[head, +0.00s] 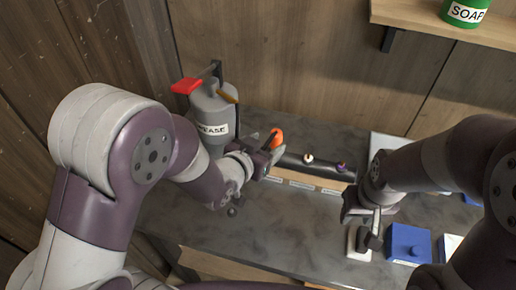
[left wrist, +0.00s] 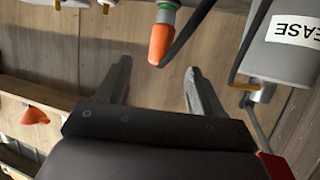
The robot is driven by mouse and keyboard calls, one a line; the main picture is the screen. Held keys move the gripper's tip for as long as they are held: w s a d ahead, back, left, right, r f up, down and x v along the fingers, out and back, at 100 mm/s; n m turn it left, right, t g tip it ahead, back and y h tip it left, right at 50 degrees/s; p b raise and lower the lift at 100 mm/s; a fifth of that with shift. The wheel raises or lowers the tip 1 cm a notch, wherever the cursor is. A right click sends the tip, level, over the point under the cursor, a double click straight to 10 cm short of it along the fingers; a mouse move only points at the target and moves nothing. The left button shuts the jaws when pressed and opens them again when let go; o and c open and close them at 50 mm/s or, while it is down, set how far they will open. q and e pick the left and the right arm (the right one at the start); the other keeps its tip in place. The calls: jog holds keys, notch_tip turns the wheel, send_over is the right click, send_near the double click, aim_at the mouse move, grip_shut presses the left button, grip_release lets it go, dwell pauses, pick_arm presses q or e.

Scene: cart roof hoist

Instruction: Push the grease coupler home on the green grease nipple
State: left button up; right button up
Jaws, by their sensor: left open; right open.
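The orange grease coupler (head: 276,138) stands at the left end of the dark bar in the head view. In the left wrist view the coupler (left wrist: 161,42) has a grey collar at its upper end, with the green grease nipple (left wrist: 168,4) in line directly above. They appear to meet; how far the coupler is seated cannot be told. A black hose runs from its lower end. My left gripper (left wrist: 158,70) is open and empty, its fingertips either side of and just short of the coupler. My right gripper (head: 362,216) is open above the right of the bench.
A grey GREASE canister (head: 212,112) with a red handle (head: 188,86) stands behind my left wrist. The dark bar (head: 325,167) carries white and purple nipples. A blue box (head: 408,243) sits at right. The bench front (head: 285,225) is clear.

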pick_arm(q)
jog(key=v, duration=0.4)
jog(key=shift+s, duration=0.1)
dwell(0.3)
jog(key=s+a+f+n+g+y+p, duration=0.1)
jog(key=s+a+f+g+y+p, duration=0.1)
jog(key=s+a+f+g+y, duration=0.3)
jog(key=s+a+r+n+g+y+p, duration=0.1)
jog(key=s+a+r+n+g+p, duration=0.3)
jog(key=a, duration=0.5)
notch_tip(320, 180, up, 3)
jog(key=shift+s+r+g+p, duration=0.2)
jog(key=shift+s+g+p, duration=0.45)
jog(key=shift+s+g, duration=0.35)
jog(key=shift+s, duration=0.1)
